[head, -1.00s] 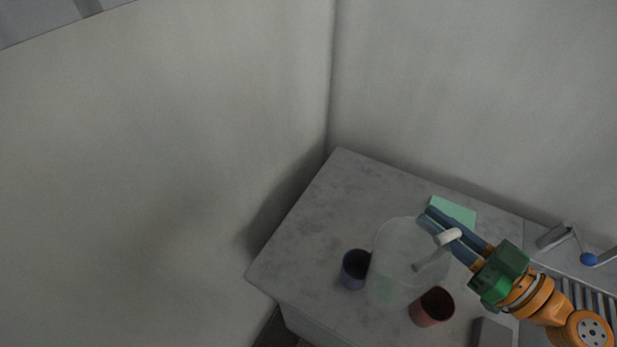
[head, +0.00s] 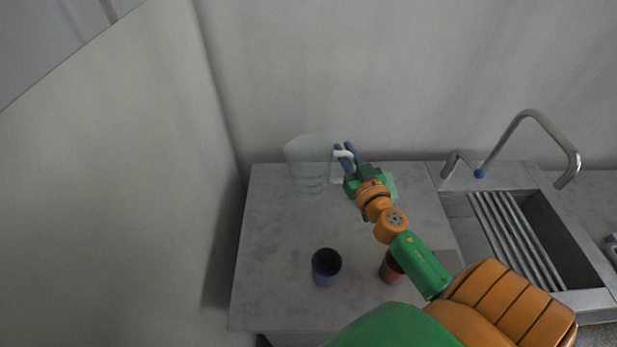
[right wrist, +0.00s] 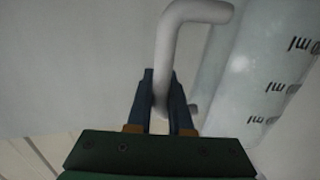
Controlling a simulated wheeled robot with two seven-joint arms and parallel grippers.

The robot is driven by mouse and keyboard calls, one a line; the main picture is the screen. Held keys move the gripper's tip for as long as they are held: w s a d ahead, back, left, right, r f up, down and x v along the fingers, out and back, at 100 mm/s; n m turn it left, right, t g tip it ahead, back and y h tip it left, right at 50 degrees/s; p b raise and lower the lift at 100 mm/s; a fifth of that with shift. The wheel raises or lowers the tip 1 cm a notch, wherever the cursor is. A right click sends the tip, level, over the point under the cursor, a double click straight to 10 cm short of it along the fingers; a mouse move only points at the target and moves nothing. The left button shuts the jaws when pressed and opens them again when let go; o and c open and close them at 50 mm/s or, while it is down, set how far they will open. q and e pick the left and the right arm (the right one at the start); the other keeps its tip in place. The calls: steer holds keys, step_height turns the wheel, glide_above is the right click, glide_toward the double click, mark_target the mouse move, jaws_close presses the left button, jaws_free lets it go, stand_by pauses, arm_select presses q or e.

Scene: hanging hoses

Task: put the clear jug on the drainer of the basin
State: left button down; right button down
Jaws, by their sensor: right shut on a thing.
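The clear jug (head: 308,165) is see-through with a white handle (head: 343,154) and is at the back left of the counter in the head view. My right gripper (head: 343,151) is shut on the handle, to the right of the jug's body. In the right wrist view the fingers (right wrist: 160,100) close around the white handle (right wrist: 172,50), and the jug's wall with its ml marks (right wrist: 265,85) is at the right. I cannot tell whether the jug touches the counter. The ribbed drainer (head: 510,240) lies in the steel basin (head: 565,240) at the right. My left gripper is not in view.
A blue cup (head: 326,266) and a red cup (head: 391,268) stand on the grey counter (head: 275,230). A green flat thing (head: 391,186) is partly behind my right gripper. A curved tap (head: 545,118) rises behind the basin. Walls stand behind and at the left.

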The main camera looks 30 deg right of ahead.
steer(key=w+a+f+b, duration=0.3)
steer(key=w+f+b, duration=0.2)
steer(key=f, duration=0.5)
steer(key=b, duration=0.2)
steer(key=shift+w+a+f+b, duration=0.15)
steer(key=shift+w+a+b, duration=0.05)
steer(key=shift+w+b, duration=0.2)
steer(key=c, duration=0.8)
jaws_free()
steer(key=v, duration=0.4)
steer(key=b+v, duration=0.1)
steer(key=v, duration=0.7)
steer(key=shift+r, duration=0.3)
